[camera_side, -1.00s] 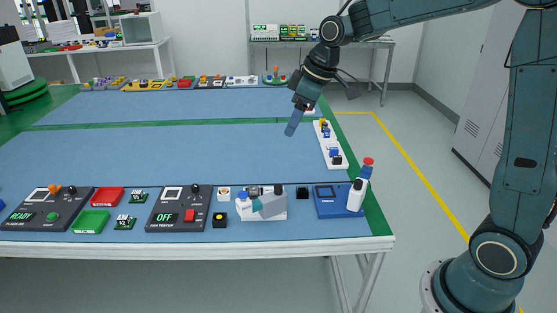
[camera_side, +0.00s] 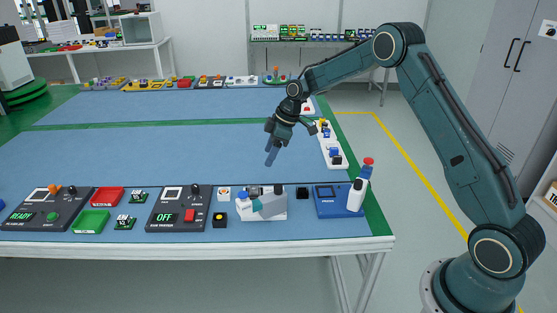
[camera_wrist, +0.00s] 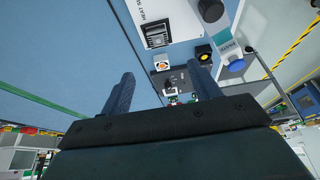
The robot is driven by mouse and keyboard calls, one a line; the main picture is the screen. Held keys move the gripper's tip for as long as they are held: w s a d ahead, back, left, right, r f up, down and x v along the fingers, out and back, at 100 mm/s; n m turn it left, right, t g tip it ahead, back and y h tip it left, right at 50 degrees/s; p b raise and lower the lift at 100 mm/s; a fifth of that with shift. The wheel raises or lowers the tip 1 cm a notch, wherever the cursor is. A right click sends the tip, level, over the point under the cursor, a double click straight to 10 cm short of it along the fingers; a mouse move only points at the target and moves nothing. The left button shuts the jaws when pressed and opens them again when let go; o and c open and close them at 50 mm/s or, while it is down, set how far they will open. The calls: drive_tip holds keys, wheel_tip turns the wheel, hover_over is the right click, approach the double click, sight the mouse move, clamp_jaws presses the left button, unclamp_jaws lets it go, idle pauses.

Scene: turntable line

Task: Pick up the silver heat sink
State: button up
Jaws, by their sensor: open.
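The silver heat sink (camera_wrist: 158,34) appears to be the small finned square piece on a white plate (camera_wrist: 182,14) lettered "HEAT S…" in the wrist view. In the side view the white plate (camera_side: 280,215) stands in the front row on the table; the heat sink there is small and hard to tell from the dark parts around it. My gripper (camera_side: 270,156) hangs above the blue mat, behind and above the plate. In the wrist view my gripper (camera_wrist: 163,88) shows two fingers spread apart with nothing between them. The heat sink lies beyond the fingertips, not touched.
A black button box (camera_side: 219,221), a RAM tester (camera_side: 176,222) and a blue device (camera_side: 335,203) stand nearby. A red-topped bottle (camera_side: 362,178) rises at the right. The middle mat (camera_side: 170,155) is clear.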

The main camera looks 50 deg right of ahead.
drive_tip(key=shift+f, duration=0.2)
hover_over(253, 189)
drive_tip(key=s+d, duration=0.2)
drive_tip(key=shift+w+a+f, duration=0.1)
drive_tip(key=shift+f, duration=3.8)
drive_tip(key=shift+f, duration=0.1)
drive_tip(key=shift+x, duration=2.5)
drive_tip(key=shift+w, duration=0.1)
drive_tip(key=c, duration=1.1)
drive_tip(key=shift+c, duration=0.2)
